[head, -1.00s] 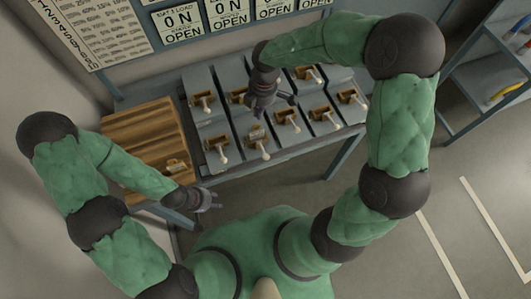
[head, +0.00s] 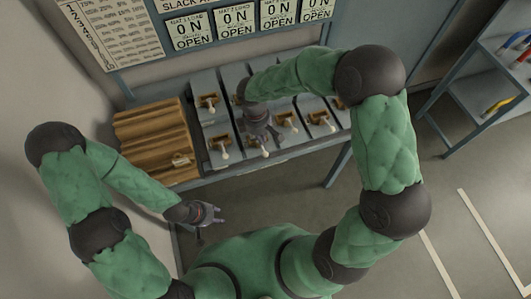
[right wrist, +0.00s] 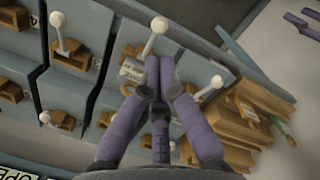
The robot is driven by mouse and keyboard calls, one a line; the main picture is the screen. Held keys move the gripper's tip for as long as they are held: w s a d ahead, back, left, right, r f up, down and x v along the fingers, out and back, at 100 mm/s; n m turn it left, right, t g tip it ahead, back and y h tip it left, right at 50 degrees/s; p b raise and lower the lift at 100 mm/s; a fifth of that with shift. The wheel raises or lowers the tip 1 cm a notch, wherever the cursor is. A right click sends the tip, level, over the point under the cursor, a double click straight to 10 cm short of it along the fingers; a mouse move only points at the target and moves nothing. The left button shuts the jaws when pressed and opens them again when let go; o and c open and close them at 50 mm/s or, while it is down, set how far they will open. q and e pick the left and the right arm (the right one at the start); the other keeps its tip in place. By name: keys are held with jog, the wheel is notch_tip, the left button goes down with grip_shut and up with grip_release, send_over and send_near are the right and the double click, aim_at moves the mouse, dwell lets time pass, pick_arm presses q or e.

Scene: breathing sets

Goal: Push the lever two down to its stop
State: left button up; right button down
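Levers with white knobs stand on grey boxes in two rows on the bench. The second front lever from the left, which I take as lever two, shows its white knob (right wrist: 159,25) and a small tag (right wrist: 132,72) in the right wrist view. My right gripper (head: 262,138) is over this lever in the head view and partly hides it. In the right wrist view its purple fingers (right wrist: 159,66) are together, just below the knob; contact is unclear. My left gripper (head: 216,214) is empty, fingers parted, in front of the bench.
The front lever to the left (head: 224,153) and the one to the right (head: 289,123) are close beside the right gripper. A wooden ribbed block (head: 150,140) stands at the bench's left end. A shelf (head: 480,95) stands far right. Floor in front is clear.

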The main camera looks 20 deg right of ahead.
aim_at(263, 153)
jog(key=shift+s+f, duration=0.1)
jog(key=shift+s+d+f+b, duration=0.1)
jog(key=shift+d+f+b, duration=0.05)
jog(key=shift+f+b, duration=1.35)
jog(key=shift+s+d+f+b, duration=0.15)
jog(key=shift+f+b, duration=0.9)
jog(key=shift+f, duration=0.85)
jog(key=shift+w, duration=0.1)
notch_tip(263, 153, down, 4)
jog(key=b, duration=0.3)
jog(key=shift+f, duration=0.15)
jog(key=shift+r, duration=0.25)
jog(key=shift+w+a, duration=0.1)
jog(key=shift+a, duration=0.05)
jog(key=shift+w+a+r+p, duration=0.25)
jog(key=shift+w+a, duration=0.1)
jog(key=shift+a, duration=0.25)
jog(key=shift+w+a+r+p, duration=0.15)
jog(key=shift+w+a+r, duration=0.15)
jog(key=shift+a, duration=0.3)
